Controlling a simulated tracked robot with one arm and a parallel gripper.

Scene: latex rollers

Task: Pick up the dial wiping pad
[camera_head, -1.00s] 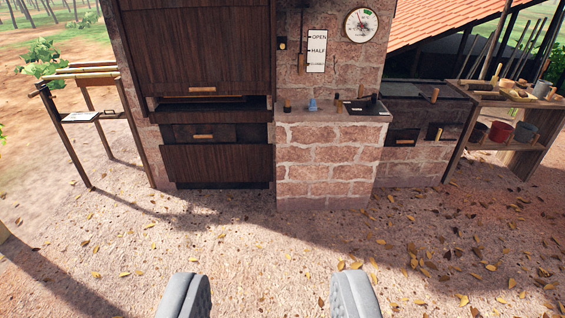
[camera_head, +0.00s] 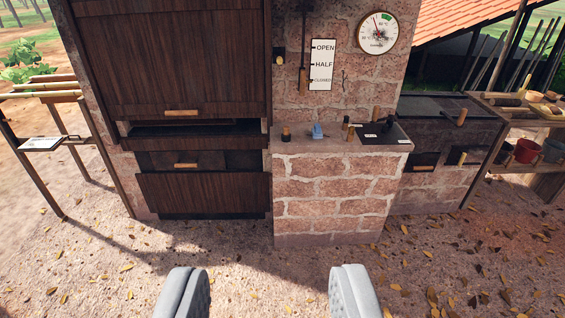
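A small blue object (camera_head: 317,131), which looks like the dial wiping pad, sits upright on the stone ledge (camera_head: 340,147) in front of the brick wall. It is too small to make out in detail. The round white dial (camera_head: 377,33) hangs on the wall above and to the right of it. My gripper (camera_head: 268,293) is open and empty at the bottom of the view. Its two grey fingers are wide apart over the ground, well short of the ledge.
A small dark and orange item (camera_head: 286,135) stands left of the blue object. Wooden-handled tools (camera_head: 348,128) and a black plate (camera_head: 399,135) are to its right. A dark wooden cabinet (camera_head: 170,60) stands left. Leaf-strewn ground (camera_head: 230,270) ahead is clear.

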